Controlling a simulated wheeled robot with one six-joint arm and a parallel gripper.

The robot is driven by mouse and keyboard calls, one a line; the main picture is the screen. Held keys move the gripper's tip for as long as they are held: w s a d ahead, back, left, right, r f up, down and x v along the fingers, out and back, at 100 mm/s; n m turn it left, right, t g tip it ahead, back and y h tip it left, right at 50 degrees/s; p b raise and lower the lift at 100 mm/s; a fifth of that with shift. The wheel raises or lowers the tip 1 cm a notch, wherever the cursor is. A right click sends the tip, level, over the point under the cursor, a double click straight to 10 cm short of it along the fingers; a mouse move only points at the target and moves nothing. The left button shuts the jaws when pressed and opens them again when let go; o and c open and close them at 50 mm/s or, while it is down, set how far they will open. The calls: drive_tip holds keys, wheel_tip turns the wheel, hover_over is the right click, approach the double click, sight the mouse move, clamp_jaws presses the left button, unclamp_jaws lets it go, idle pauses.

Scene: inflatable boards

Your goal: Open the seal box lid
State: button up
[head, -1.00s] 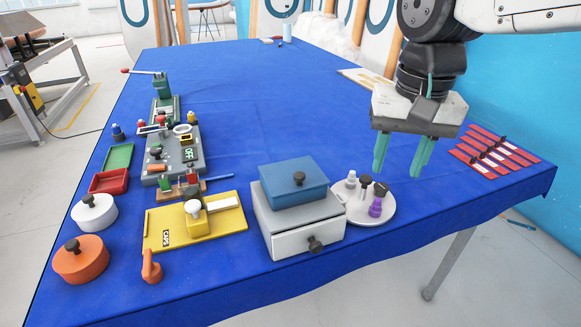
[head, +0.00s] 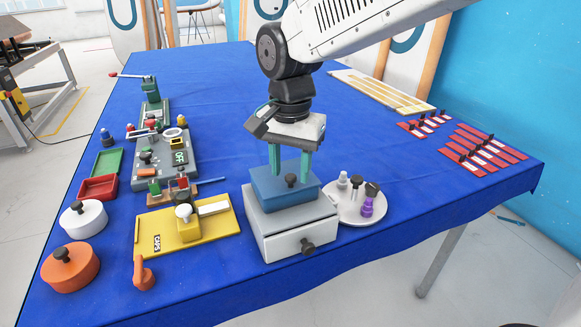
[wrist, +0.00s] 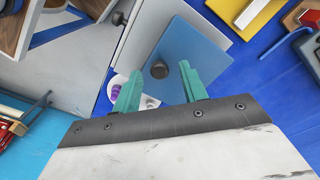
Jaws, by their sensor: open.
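A grey box (head: 262,229) with a blue lid (head: 268,193) stands near the table's front edge, its front face white with a dark knob. The lid is on and has its own dark round knob (head: 291,181). My gripper (head: 289,175) is over the lid, its two teal fingers pointing down and spread apart, with nothing between them. In the head view the fingertips are close behind the lid knob. In the wrist view the lid knob (wrist: 159,70) shows just beyond the fingertips, roughly between them in width. I cannot tell whether the fingers touch the lid.
A round tray (head: 345,215) with several small stamps stands close right of the box. A yellow board (head: 160,236) is to its left, with white (head: 83,222) and orange (head: 80,268) round pots beyond. Red strips (head: 490,150) lie at the right.

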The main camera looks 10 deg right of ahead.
drive_tip(key=shift+f, duration=0.35)
clamp_jaws()
drive_tip(key=shift+r, duration=0.1)
